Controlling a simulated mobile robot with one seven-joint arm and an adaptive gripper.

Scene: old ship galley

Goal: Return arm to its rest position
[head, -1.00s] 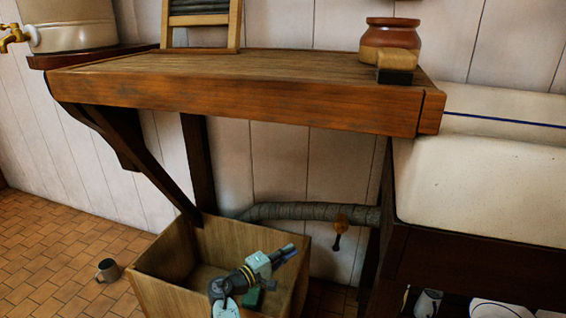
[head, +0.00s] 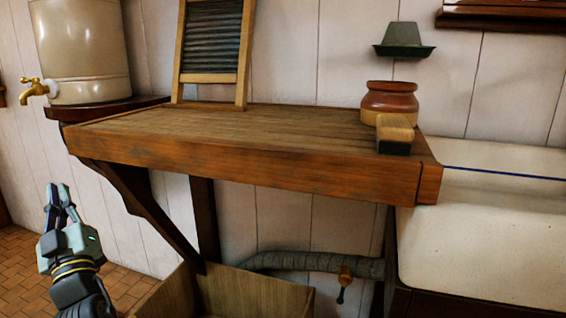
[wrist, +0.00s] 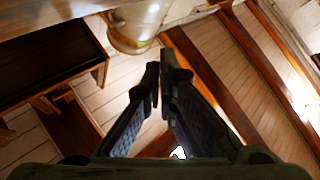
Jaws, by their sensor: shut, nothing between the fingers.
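My gripper (head: 62,205) is at the lower left of the head view, raised with its fingers pointing up. It is in front of the white plank wall and left of the wooden counter's bracket. Its fingers are shut with nothing between them. In the wrist view the two dark fingers (wrist: 163,85) come together at the tips, with the ceiling beams and the cream water urn (wrist: 137,25) beyond them. The gripper touches nothing that I can see.
The wooden counter (head: 250,155) bears a washboard (head: 212,50), a brown jar (head: 390,100) and a block-like brush (head: 395,133). The urn (head: 85,50) with a brass tap stands at the left. A wooden crate (head: 255,293) is below; a white sink (head: 490,225) is at the right.

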